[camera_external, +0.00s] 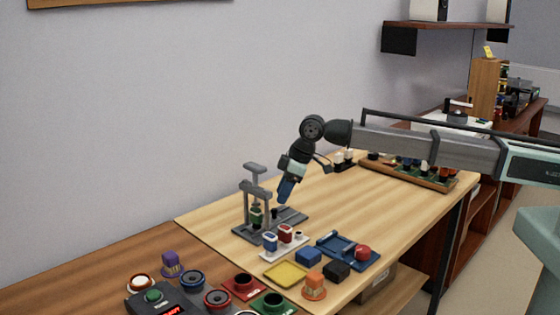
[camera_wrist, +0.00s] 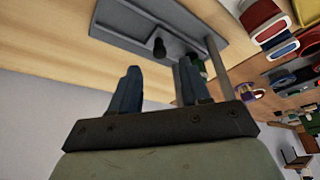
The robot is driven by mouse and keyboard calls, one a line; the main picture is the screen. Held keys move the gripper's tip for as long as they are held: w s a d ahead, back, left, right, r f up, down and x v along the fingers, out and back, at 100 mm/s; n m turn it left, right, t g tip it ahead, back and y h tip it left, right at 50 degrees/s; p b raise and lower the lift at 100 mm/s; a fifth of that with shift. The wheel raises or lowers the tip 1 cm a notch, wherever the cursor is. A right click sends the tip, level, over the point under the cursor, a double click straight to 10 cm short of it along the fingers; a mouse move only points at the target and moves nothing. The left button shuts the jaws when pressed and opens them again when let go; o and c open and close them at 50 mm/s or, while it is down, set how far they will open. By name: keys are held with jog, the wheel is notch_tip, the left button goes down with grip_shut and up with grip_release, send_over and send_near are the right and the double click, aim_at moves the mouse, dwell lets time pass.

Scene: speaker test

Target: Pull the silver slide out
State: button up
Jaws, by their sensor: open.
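A grey fixture with upright posts and a crossbar (camera_external: 257,188) stands on a flat grey base plate (camera_external: 291,220) on the table. In the wrist view the plate (camera_wrist: 207,22) has a long recessed track (camera_wrist: 130,18) and a black knob (camera_wrist: 158,46). The silver slide seems to be the grey piece in this track, but I cannot tell it clearly from the plate. My gripper (camera_external: 284,198) is above the plate, pointing down. In the wrist view its blue fingers (camera_wrist: 159,80) are apart and empty, with the knob beyond the gap between them.
A white tray with red and blue blocks (camera_external: 285,237) sits close in front of the plate. A blue tray (camera_external: 348,251), yellow pad (camera_external: 286,274) and small blocks lie nearer. A wooden rack (camera_external: 410,172) stands behind right. The table left of the fixture is clear.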

aim_at(275, 209)
jog(key=shift+x, duration=2.4)
grip_shut()
